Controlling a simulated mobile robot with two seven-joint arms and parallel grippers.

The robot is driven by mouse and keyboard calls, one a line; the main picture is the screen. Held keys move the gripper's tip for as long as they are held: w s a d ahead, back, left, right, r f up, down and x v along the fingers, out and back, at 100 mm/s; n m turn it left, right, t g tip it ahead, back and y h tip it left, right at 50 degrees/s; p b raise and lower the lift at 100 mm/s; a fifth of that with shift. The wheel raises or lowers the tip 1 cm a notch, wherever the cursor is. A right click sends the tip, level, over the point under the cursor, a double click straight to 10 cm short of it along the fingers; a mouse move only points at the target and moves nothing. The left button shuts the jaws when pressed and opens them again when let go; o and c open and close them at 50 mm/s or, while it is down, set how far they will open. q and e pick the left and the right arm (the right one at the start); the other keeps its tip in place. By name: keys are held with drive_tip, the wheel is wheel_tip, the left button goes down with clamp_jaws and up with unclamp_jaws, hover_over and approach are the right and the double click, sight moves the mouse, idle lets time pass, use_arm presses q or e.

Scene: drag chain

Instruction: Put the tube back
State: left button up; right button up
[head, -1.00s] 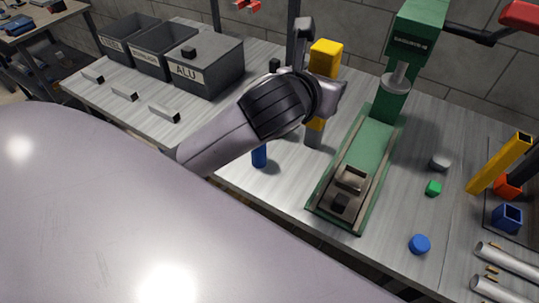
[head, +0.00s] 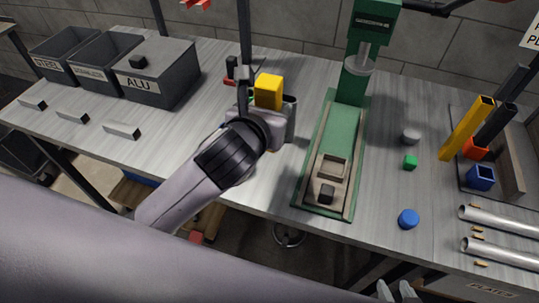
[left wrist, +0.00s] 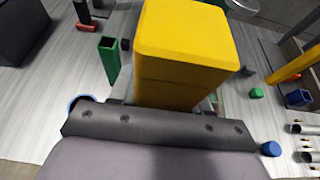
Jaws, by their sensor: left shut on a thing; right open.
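A yellow square block-like piece (head: 268,91) stands upright in my left gripper (head: 268,120), above the bench. It also fills the middle of the left wrist view (left wrist: 185,50), with the jaws at its sides; its lower part is hidden. A yellow tube (head: 467,128) leans in the rack (head: 510,170) at the right.
A green press (head: 335,150) stands on the bench (head: 390,190) to the right of my left gripper. Grey bins (head: 155,85) stand at the left. A blue disc (head: 408,218), a green cube (head: 410,162) and metal pipes (head: 500,220) lie at the right.

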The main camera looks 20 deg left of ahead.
use_arm(q)
wheel_tip(320, 180, down, 12)
drive_tip(key=shift+f+b, duration=0.1)
drive_tip(key=shift+b, duration=1.05)
drive_tip(key=o, duration=1.2)
drive_tip(key=shift+c, duration=0.2)
drive_tip(key=shift+s+r+p, duration=0.2)
drive_tip(key=shift+r+p, duration=0.05)
drive_tip(key=shift+p, duration=0.05)
drive_tip(key=p+v, duration=0.3)
drive_tip(key=v, duration=0.8)
drive_tip(key=shift+s+p, duration=0.25)
drive_tip(key=shift+p, duration=0.05)
